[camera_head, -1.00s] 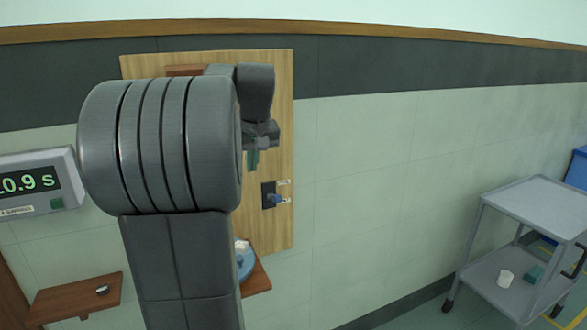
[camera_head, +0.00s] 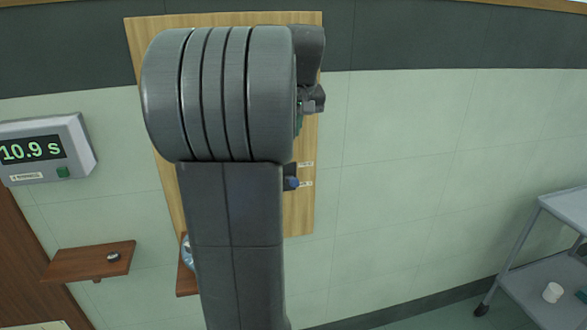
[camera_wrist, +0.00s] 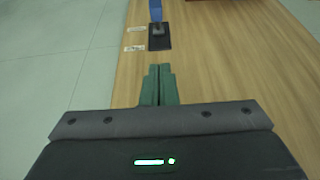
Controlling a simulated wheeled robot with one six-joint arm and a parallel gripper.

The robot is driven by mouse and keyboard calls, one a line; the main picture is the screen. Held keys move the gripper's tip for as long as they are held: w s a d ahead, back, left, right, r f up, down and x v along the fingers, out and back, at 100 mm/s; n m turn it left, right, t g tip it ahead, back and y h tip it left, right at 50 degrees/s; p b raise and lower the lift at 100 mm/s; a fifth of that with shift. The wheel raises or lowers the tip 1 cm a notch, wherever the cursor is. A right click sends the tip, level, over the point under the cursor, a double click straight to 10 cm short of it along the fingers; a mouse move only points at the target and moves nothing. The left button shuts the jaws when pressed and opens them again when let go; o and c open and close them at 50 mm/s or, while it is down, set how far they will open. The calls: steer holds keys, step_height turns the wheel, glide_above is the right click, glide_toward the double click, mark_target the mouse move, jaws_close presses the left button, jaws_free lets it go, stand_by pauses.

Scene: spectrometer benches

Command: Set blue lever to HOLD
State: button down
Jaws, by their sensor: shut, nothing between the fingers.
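The blue lever (camera_head: 292,183) sits on a small dark plate on a wooden wall board (camera_head: 302,215). Its blue handle also shows at the top edge of the wrist view (camera_wrist: 156,10), extending past the plate's far end, cut off by the frame. Two small white labels (camera_wrist: 137,28) lie beside the plate; their text is too small to read. My gripper (camera_wrist: 158,72) is shut and empty, its green fingers together over the board, short of the plate and apart from the lever. In the head view my arm hides most of the gripper and part of the board.
A timer box (camera_head: 45,149) reading 10.9 s hangs at left. Below it is a wooden shelf (camera_head: 88,262) with a small dark object. A bluish round object (camera_head: 187,250) is partly hidden behind my arm. A grey trolley (camera_head: 563,209) stands at right; the wall between is clear.

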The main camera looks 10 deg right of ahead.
steer(key=x, duration=0.9)
steer(key=shift+w+f+p, duration=0.1)
steer(key=shift+f+p, duration=0.15)
steer(key=shift+p, duration=0.1)
steer(key=shift+s+d+f, duration=0.1)
steer(key=shift+s+f, duration=0.15)
steer(key=shift+f, duration=0.4)
steer(key=shift+s+a+f, duration=0.1)
steer(key=shift+s+f, duration=0.15)
steer(key=shift+f, duration=0.35)
steer(key=shift+s+d+f, duration=0.1)
steer(key=shift+s+f, duration=0.15)
steer(key=shift+f, duration=0.4)
steer(key=shift+f, duration=0.15)
